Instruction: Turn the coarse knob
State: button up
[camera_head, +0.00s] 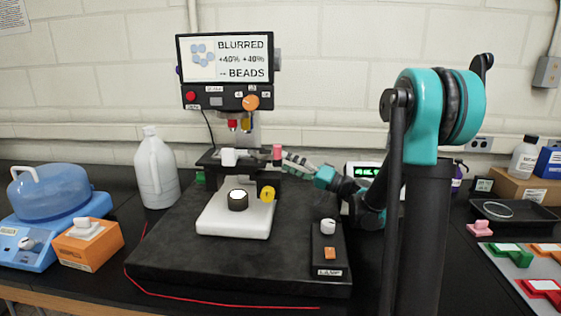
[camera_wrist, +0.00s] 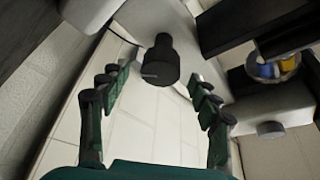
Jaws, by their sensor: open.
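The microscope (camera_head: 232,170) stands on a black slab, with a screen reading "BLURRED +40% +40% -- BEADS". My gripper (camera_head: 297,162) is at the right side of its stage, pointing left. In the wrist view a black cylindrical knob (camera_wrist: 160,62) with a pale mark sticks out from a light body. My gripper (camera_wrist: 155,80) is open, with one green-padded finger on each side of this knob and visible gaps. I see no label naming it coarse, and I cannot make it out in the head view.
A lamp box (camera_head: 330,250) with a white knob and orange switch stands front right on the slab. A white jug (camera_head: 155,172) stands left, beyond a blue-lidded device (camera_head: 48,190) and an orange box (camera_head: 90,246). A black tray (camera_head: 515,213) lies far right.

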jog(key=shift+x, duration=1.55)
jog(key=c, duration=1.2)
